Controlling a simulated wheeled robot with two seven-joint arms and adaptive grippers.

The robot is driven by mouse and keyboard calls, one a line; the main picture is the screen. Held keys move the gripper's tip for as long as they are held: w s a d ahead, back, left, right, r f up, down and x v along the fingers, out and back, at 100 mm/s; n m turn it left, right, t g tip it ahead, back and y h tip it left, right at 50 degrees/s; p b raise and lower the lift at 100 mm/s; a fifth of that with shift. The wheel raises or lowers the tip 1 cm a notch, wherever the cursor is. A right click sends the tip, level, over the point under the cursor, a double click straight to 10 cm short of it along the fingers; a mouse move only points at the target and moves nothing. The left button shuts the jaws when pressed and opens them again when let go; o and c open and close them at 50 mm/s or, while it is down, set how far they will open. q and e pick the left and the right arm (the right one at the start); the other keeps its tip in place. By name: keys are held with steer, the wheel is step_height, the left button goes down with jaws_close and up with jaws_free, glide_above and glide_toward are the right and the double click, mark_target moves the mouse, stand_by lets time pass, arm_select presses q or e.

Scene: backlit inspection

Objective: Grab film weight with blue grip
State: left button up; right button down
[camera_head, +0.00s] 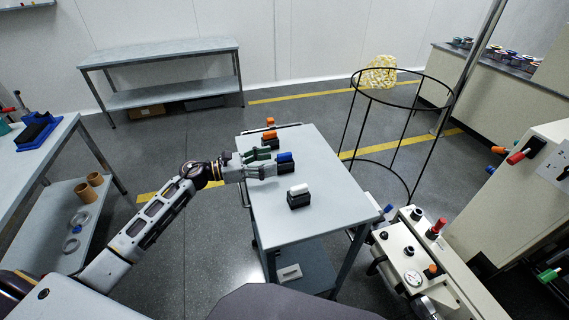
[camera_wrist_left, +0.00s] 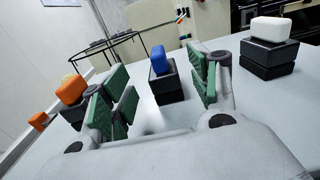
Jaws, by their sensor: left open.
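The film weight with the blue grip (camera_head: 285,158) stands upright on the small grey table; its black body and blue top also show in the left wrist view (camera_wrist_left: 165,83). My left gripper (camera_head: 268,163) is open just left of this weight. In the left wrist view the green-padded fingers (camera_wrist_left: 162,92) stand apart, with the blue-grip weight showing in the gap between them, a little beyond the tips. No hold on it is visible. My right gripper is not in view.
On the same table (camera_head: 335,200), a white-grip weight (camera_head: 299,196) stands nearer and an orange-grip weight (camera_head: 271,139) farther back. A black wire ring stand (camera_head: 403,84) is right of the table. A machine with knobs (camera_head: 408,258) stands at the near right.

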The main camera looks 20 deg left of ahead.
mark_target(277, 159)
arm_select(q)
steer(key=shift+w+d, duration=0.15)
steer(key=shift+d, duration=0.05)
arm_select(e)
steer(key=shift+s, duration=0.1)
arm_select(q)
steer(key=shift+x, duration=0.85)
steer(key=x, duration=0.3)
steer(key=shift+d, duration=0.1)
steer(key=shift+w+d+p, duration=0.2)
steer(key=shift+d+p, duration=0.05)
steer(key=shift+p, duration=0.05)
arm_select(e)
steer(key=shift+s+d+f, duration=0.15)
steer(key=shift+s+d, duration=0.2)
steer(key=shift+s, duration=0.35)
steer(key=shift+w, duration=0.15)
arm_select(q)
jaws_close()
